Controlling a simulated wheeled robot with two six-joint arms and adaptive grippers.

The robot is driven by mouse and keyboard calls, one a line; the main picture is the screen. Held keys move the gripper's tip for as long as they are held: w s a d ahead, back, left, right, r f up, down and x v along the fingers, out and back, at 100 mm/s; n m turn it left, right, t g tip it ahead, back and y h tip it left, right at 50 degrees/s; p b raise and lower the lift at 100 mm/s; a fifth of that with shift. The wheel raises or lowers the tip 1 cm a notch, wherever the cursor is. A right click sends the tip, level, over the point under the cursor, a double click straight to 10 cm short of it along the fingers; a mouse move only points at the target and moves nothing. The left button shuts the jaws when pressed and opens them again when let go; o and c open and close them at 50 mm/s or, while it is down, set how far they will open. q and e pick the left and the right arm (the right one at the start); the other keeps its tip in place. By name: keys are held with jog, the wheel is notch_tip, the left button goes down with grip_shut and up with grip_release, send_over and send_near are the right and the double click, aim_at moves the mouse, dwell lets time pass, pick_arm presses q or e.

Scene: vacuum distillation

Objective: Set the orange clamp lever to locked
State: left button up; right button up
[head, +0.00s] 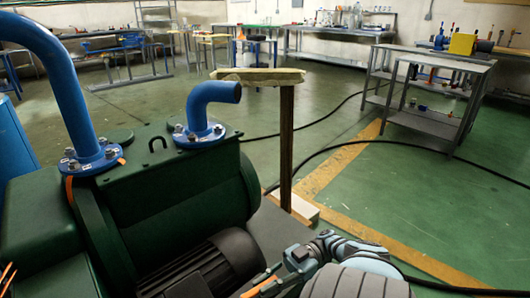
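An orange lever-like strip (69,190) hangs down beside the blue flange (96,158) of the large blue pipe, on the dark green pump (170,200). A small orange tab (122,161) shows at the flange's right side. I cannot tell from this view whether the lever is locked. My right gripper (258,283) is low in the middle, in front of the dark motor, well apart from the lever. Its orange-marked fingers are too small to judge their opening. Thin orange pieces at the lower left edge look like tips of my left gripper (8,273), mostly cut off.
A short blue elbow pipe (208,105) rises from the pump top. A wooden post (286,145) with a flat top board stands behind the pump. Black hoses (330,150) cross the green floor.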

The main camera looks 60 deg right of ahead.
aim_at(266, 283)
jog(key=o, duration=0.3)
jog(key=shift+o, duration=0.2)
notch_tip(266, 283, up, 9)
jog(key=shift+s+d+r, duration=0.1)
jog(key=shift+r, duration=0.35)
